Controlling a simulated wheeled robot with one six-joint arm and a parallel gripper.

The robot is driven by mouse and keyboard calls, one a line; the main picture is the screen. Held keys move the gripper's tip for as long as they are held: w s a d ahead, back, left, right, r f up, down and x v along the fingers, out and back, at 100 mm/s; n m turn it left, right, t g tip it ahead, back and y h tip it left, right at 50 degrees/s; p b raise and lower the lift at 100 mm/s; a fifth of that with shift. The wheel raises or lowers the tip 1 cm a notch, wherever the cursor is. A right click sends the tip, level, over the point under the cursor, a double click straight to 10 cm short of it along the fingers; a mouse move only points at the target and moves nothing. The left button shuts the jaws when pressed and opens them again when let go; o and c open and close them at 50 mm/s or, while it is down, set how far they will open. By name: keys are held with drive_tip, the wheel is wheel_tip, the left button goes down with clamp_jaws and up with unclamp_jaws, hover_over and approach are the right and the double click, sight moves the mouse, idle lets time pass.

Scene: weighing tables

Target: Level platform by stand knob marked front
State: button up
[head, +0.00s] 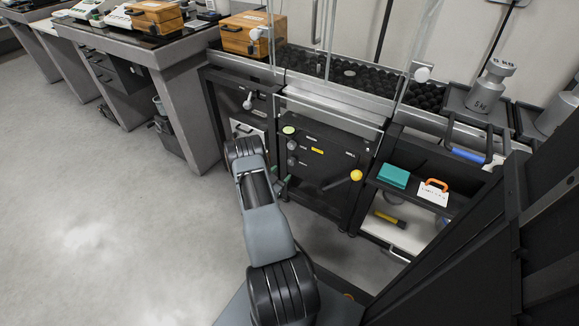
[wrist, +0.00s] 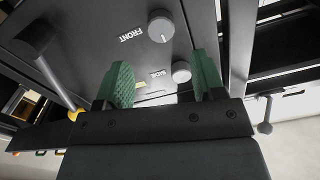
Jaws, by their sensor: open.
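The stand (head: 325,190) is a black cabinet with two grey round knobs on its face. In the wrist view, the knob marked FRONT (wrist: 161,26) is beyond my fingertips, near the top. The knob marked SIDE (wrist: 181,72) appears between my green fingers, nearer the right one. My gripper (wrist: 163,80) is open and touching neither knob, as far as I can tell. In the head view, the two knobs sit one above the other, the lower one (head: 291,161) just above my gripper; their labels are unreadable there. A round pale-green indicator (head: 289,130) is above them.
A yellow-ended lever (head: 356,175) sticks out to the right of the knobs. A shelf with a teal box (head: 393,176) stands at right. A platform with a dark, bumpy top (head: 350,72) and glass panels is above. Open floor lies at left.

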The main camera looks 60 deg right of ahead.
sight(290, 163)
drive_tip(key=d+b, duration=0.1)
drive_tip(key=d, duration=0.6)
drive_tip(key=shift+d+b, duration=0.15)
drive_tip(key=shift+b, duration=0.25)
drive_tip(key=c, duration=0.9)
